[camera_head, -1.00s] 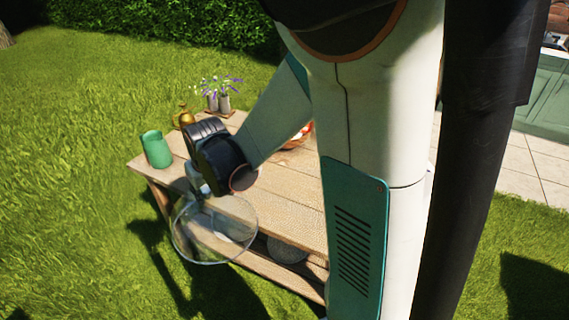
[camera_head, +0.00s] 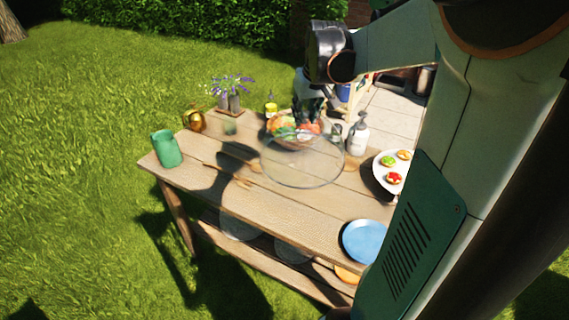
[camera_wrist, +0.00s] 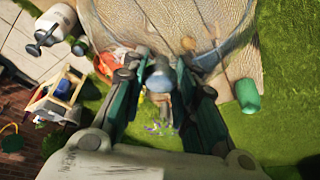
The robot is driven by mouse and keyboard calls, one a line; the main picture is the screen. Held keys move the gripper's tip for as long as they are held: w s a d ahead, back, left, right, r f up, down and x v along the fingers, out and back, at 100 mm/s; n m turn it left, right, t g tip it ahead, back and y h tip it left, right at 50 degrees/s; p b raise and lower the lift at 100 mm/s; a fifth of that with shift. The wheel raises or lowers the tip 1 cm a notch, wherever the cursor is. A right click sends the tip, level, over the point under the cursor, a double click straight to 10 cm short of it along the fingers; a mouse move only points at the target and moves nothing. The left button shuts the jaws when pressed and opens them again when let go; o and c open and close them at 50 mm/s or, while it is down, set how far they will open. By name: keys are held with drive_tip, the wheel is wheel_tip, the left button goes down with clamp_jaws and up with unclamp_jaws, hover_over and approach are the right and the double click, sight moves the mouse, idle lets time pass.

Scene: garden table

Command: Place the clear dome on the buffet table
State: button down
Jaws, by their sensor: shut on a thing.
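The clear dome (camera_head: 302,172) is a see-through glass cover, held above the middle of the wooden buffet table (camera_head: 205,182). My gripper (camera_head: 308,112) is above it, shut on its top knob. In the wrist view my gripper (camera_wrist: 160,82) has its fingers on either side of the rounded knob (camera_wrist: 160,76). The dome's rim appears clear of the tabletop, though the exact gap cannot be told. A bowl of colourful food (camera_head: 290,127) shows behind and through the dome.
A green pitcher (camera_head: 166,149) and a brass pot (camera_head: 195,119) stand at the table's left end. A white bottle (camera_head: 357,136), a plate of small tarts (camera_head: 384,170) and a blue plate (camera_head: 364,241) are at the right. Potted flowers (camera_head: 229,100) stand at the back. The left-front tabletop is mostly clear.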

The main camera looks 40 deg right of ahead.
drive_tip(key=shift+s+d+r, duration=0.25)
drive_tip(key=shift+d+r, duration=0.05)
drive_tip(key=shift+d, duration=0.1)
drive_tip(key=shift+s+d+f, duration=0.1)
drive_tip(key=shift+d+f, duration=0.05)
drive_tip(key=shift+f, duration=0.05)
wheel_tip(320, 180, down, 19)
drive_tip(key=b, duration=0.6)
drive_tip(key=shift+f+b, duration=0.2)
drive_tip(key=shift+b, duration=0.15)
drive_tip(key=shift+f, duration=0.15)
drive_tip(key=c, duration=1.3)
unclamp_jaws()
drive_tip(key=p+v, duration=0.4)
drive_tip(key=v, duration=0.8)
